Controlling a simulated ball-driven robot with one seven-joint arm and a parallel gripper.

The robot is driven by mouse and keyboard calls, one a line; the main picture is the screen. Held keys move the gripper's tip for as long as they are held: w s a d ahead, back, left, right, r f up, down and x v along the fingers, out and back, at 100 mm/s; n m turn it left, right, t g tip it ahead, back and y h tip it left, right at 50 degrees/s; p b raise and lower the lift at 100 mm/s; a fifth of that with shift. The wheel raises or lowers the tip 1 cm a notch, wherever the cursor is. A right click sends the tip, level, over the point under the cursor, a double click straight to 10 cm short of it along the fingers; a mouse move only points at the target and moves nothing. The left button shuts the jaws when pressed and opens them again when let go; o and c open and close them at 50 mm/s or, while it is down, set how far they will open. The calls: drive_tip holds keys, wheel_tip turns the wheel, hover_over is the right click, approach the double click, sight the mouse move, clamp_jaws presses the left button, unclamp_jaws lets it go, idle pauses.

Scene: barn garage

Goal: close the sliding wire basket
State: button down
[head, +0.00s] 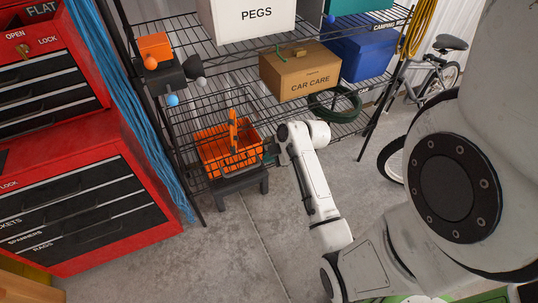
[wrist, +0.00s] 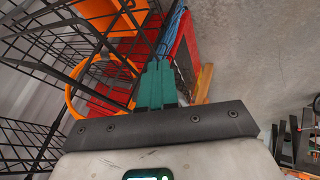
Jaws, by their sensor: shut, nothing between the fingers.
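The black sliding wire basket (head: 204,112) stands out from the lower part of the black wire shelving, with an orange tub (head: 218,157) seen through its wires. In the wrist view the basket's wires (wrist: 62,47) fill the upper left. My gripper (head: 270,150) is at the right side of the basket, low down. In the wrist view its green fingers (wrist: 157,72) are pressed together with nothing between them, close beside the wires. I cannot tell whether they touch the wire.
A box marked CAR CARE (head: 299,72) and a coiled dark green hose (head: 335,104) sit on the shelf to the right. A red tool chest (head: 85,200) stands at left. A dark stool (head: 240,182) is below the basket.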

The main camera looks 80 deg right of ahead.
drive_tip(key=shift+w+d, duration=0.2)
drive_tip(key=shift+d, duration=0.05)
